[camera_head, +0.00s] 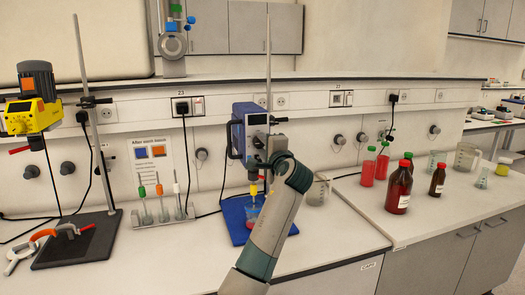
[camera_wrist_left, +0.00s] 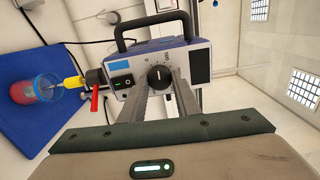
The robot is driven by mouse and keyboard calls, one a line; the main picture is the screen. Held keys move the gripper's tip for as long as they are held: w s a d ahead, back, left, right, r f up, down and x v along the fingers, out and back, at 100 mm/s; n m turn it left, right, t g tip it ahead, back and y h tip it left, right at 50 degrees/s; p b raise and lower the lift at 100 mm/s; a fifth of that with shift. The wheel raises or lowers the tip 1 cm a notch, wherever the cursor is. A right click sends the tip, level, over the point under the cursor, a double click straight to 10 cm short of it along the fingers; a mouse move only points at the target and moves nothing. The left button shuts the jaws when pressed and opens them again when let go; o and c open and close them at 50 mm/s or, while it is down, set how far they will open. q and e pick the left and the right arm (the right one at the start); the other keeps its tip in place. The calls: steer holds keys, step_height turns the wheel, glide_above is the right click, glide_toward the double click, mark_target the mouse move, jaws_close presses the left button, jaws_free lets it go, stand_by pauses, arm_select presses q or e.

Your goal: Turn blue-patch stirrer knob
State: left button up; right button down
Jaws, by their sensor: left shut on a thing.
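The blue-patch stirrer (camera_head: 237,138) hangs on a stand at the middle of the bench; its grey front panel faces me in the left wrist view (camera_wrist_left: 139,88). A blue patch (camera_wrist_left: 118,65) is on that panel. The black round knob (camera_wrist_left: 159,77) sits between the two fingers of my left gripper (camera_wrist_left: 163,86), which is shut on it. In the head view my left gripper (camera_head: 262,147) is at the stirrer's front and hides the knob. My right gripper is not in view.
A yellow stirrer (camera_head: 31,113) stands at the left. A rack (camera_head: 163,214) with upright tools stands between the stirrers. A beaker with red contents (camera_wrist_left: 38,88) is on the blue stand base (camera_wrist_left: 20,120). Brown bottles (camera_head: 398,190) stand at the right.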

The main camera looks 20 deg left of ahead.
arm_select(q)
steer(key=shift+f, duration=0.1)
stand_by(0.4)
steer(key=o, duration=1)
steer(key=shift+o, duration=0.2)
